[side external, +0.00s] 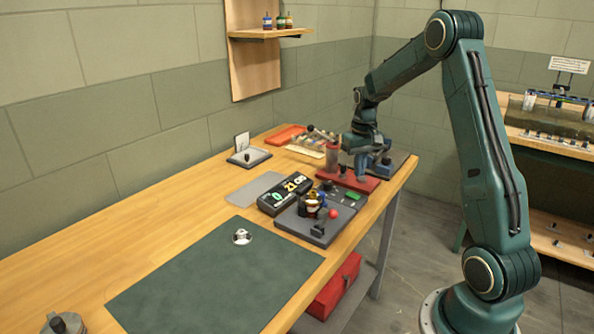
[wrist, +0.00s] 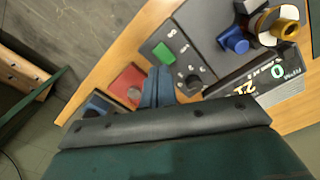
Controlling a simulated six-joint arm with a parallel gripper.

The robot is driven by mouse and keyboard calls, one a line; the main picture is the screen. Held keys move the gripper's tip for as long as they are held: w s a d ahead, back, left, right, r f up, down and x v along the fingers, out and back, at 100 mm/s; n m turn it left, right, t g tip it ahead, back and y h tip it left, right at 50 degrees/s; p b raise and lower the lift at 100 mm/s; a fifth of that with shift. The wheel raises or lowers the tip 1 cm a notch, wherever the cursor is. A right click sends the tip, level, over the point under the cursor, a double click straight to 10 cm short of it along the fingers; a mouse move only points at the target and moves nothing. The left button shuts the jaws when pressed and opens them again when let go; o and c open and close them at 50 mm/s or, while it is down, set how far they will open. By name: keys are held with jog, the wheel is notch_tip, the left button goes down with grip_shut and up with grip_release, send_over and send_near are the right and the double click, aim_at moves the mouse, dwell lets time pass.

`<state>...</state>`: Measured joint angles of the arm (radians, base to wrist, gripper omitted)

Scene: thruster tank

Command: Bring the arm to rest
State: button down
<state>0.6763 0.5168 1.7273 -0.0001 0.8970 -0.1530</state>
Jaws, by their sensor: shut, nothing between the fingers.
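My gripper (side external: 362,173) hangs at the end of my dark green arm, low over the far right end of the wooden bench (side external: 150,255). In the wrist view its two blue fingers (wrist: 158,88) are together and hold nothing. A red base (side external: 350,180) is below and beside the fingers; it also shows left of them in the wrist view (wrist: 128,84). Whether the fingertips touch anything cannot be told. The grey control panel (wrist: 200,45) with a green button (wrist: 163,52) and a black knob (wrist: 193,82) lies just beyond the fingers.
A digit display (side external: 284,194) and a grey stand with colored parts (side external: 318,232) are left of my gripper. A green mat (side external: 215,275) lies nearer, with a small metal piece (side external: 241,237). A wall shelf (side external: 270,33) rises behind. The mat's surface is mostly clear.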

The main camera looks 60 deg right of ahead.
jog(key=s+a+r+n+t, duration=0.1)
jog(key=s+a+r, duration=0.1)
jog(key=a+r, duration=0.6)
jog(key=s+a+r+n+t, duration=0.1)
jog(key=s+a+r+n, duration=0.3)
jog(key=a, duration=0.6)
jog(key=s+a+r+n+t, duration=0.1)
jog(key=s+a+r+t, duration=0.2)
jog(key=s+a, duration=0.8)
jog(key=shift+s+a+t, duration=0.2)
jog(key=shift+s+t, duration=0.1)
jog(key=shift+s, duration=0.6)
jog(key=shift+r, duration=0.1)
